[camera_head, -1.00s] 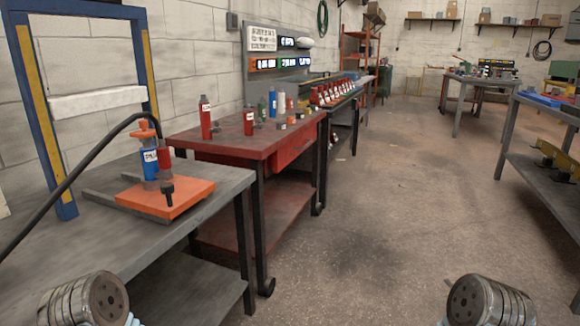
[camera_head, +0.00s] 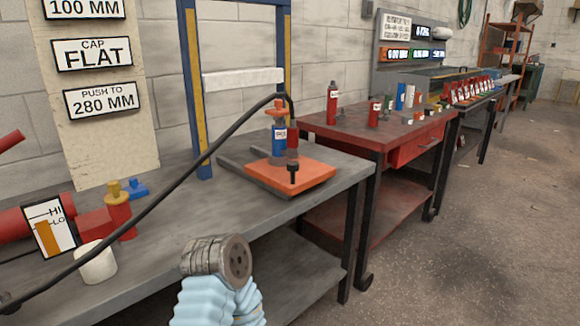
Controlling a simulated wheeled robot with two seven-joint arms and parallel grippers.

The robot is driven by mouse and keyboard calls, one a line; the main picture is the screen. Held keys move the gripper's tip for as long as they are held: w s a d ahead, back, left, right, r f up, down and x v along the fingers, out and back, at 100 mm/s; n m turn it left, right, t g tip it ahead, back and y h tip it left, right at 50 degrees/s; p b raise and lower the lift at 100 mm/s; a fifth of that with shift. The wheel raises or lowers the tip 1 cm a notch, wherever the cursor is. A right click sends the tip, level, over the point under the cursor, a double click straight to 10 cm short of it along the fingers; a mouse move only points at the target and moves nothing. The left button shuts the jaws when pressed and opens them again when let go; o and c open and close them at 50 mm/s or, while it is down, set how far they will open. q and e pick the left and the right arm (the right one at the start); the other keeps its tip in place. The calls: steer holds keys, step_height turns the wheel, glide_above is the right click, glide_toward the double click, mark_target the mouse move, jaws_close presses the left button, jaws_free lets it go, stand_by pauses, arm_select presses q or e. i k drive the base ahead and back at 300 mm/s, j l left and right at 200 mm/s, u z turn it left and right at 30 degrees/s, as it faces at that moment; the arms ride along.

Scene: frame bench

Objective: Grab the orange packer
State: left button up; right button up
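I cannot tell for certain which thing is the orange packer. On the grey bench, a flat orange plate (camera_head: 318,174) carries a blue cylinder (camera_head: 279,141) with an orange knobbed top (camera_head: 276,106). A black hose (camera_head: 190,158) arches to a dark red and black fitting (camera_head: 293,154) beside the cylinder. My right gripper is out of view.
A blue and yellow frame (camera_head: 192,95) stands behind the plate. A gauge card marked HI and LO (camera_head: 50,228), a white cylinder (camera_head: 95,261) and red parts lie on the bench's left. A red bench (camera_head: 345,131) with bottles stands beyond. The floor at right is clear.

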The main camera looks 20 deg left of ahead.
mark_target(278, 111)
steer(key=u, duration=0.25)
steer(key=i+l+u, duration=0.35)
steer(key=l+u, duration=0.2)
steer(key=i+l+u, duration=0.1)
steer(key=l+u, duration=0.15)
steer(key=l, duration=0.2)
